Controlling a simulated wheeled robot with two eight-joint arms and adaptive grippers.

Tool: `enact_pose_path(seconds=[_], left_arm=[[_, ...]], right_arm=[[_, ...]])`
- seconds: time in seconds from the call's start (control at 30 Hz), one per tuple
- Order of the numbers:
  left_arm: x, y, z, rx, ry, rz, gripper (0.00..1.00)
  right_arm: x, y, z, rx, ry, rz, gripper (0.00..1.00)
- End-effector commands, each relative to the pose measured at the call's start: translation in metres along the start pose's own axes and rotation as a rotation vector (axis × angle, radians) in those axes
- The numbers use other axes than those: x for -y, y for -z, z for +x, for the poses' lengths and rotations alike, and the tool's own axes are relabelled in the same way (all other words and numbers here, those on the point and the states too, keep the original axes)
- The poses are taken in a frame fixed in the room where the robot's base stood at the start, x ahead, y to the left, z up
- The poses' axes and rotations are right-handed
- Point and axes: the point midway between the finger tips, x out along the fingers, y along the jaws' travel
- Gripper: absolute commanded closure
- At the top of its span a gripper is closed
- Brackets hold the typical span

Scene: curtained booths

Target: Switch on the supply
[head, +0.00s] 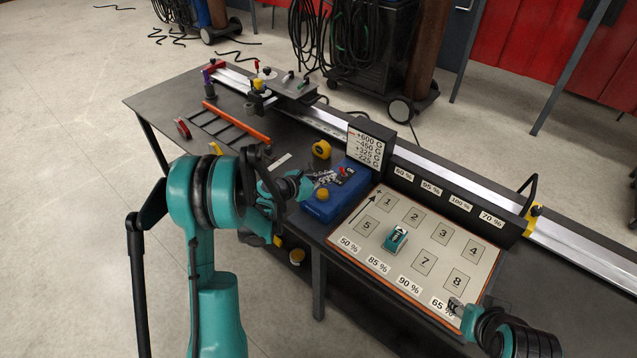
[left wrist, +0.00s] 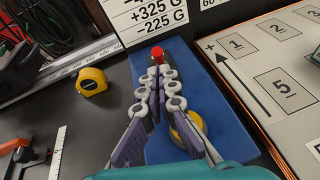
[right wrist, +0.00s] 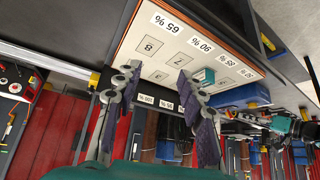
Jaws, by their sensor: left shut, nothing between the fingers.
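The supply appears to be the blue box (head: 322,208) beside the numbered board; it also fills the middle of the left wrist view (left wrist: 222,125). It has a round yellow knob (left wrist: 189,132) near its front and a red-topped part (left wrist: 157,53) toward its back. My left gripper (head: 325,177) is shut and empty over the box. In the left wrist view its fingertips (left wrist: 161,74) point at the red part; I cannot tell whether they touch it. The fingers partly cover the yellow knob. My right gripper (right wrist: 156,76) is open and empty near the board's front right corner.
The white board (head: 345,243) carries numbered squares and a small teal block (head: 396,239). A card with gram values (head: 368,147) stands behind the box. A yellow tape measure (head: 321,149) lies to its left. A long metal rail (head: 575,240) runs along the table's back.

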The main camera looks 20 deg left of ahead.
Motion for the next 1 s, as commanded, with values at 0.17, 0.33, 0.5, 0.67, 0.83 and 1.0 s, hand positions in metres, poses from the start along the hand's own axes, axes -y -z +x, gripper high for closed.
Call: enact_pose_path(seconds=[0.17,0.33,0.5,0.67,0.83,1.0], left_arm=[[0.000,0.001,0.018,-0.001,0.000,0.000,1.00],[0.000,0.000,0.022,0.000,0.000,0.000,1.00],[0.000,-0.001,0.021,0.000,0.000,0.000,1.00],[0.000,-0.002,0.021,-0.009,0.001,-0.001,1.00],[0.000,-0.006,0.021,-0.072,0.011,-0.009,1.00],[-0.001,-0.006,0.022,-0.120,0.017,-0.016,1.00]], right_arm=[[0.000,-0.004,0.005,0.000,0.000,0.000,0.60],[0.000,-0.004,0.005,0.000,0.000,0.000,0.60],[0.000,-0.004,0.005,0.000,0.000,0.000,0.60],[0.000,-0.003,0.004,0.000,0.000,0.000,0.60],[0.000,0.002,-0.003,0.000,0.000,0.000,0.60],[0.000,0.004,-0.006,0.000,0.000,0.000,0.60]])
